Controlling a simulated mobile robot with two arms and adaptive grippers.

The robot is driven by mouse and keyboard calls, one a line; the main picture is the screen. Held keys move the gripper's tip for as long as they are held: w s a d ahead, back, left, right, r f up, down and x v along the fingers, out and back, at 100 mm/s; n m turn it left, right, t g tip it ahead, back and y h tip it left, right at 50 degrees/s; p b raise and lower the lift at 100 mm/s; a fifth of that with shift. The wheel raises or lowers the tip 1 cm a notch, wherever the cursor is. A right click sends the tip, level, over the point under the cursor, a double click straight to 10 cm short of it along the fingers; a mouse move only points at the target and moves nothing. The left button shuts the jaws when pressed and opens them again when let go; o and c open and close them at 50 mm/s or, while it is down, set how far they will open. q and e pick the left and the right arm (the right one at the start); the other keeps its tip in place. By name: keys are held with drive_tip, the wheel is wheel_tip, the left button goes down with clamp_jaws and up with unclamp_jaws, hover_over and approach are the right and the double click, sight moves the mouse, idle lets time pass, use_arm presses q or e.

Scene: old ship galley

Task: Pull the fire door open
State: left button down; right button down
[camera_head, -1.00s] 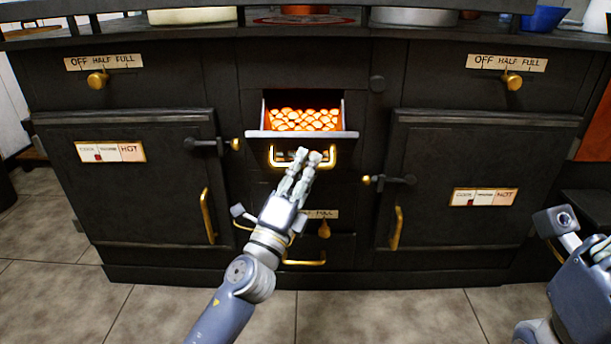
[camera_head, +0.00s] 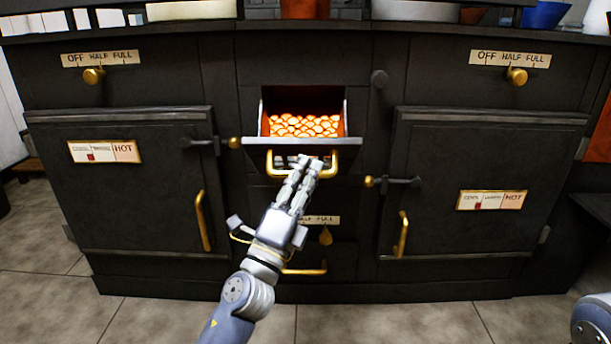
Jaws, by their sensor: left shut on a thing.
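The fire door (camera_head: 300,144) is in the middle of the black stove, hinged low and tilted outward at the top. Glowing orange coals (camera_head: 305,125) show in the opening behind it. A brass handle (camera_head: 272,166) runs across its front. My left gripper (camera_head: 305,165) reaches up from below and is shut on the handle, its fingers covering the handle's middle. My right gripper is out of view; only a bit of my right arm shows at the lower right edge.
Closed oven doors stand on the left (camera_head: 130,180) and right (camera_head: 470,175), with brass handles and latches. A lower drawer handle (camera_head: 305,269) sits under my left wrist. Pots stand on the stovetop. The tiled floor (camera_head: 400,322) in front is clear.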

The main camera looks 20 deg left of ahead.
use_arm(q)
drive_tip(key=c, duration=1.6)
unclamp_jaws()
drive_tip(key=shift+s+a+f, duration=0.1)
drive_tip(key=shift+s+f, duration=0.1)
drive_tip(key=shift+s, duration=0.05)
drive_tip(key=s+a, duration=0.2)
drive_tip(key=s, duration=1)
drive_tip(key=shift+s+a, duration=0.15)
drive_tip(key=shift+f, duration=0.1)
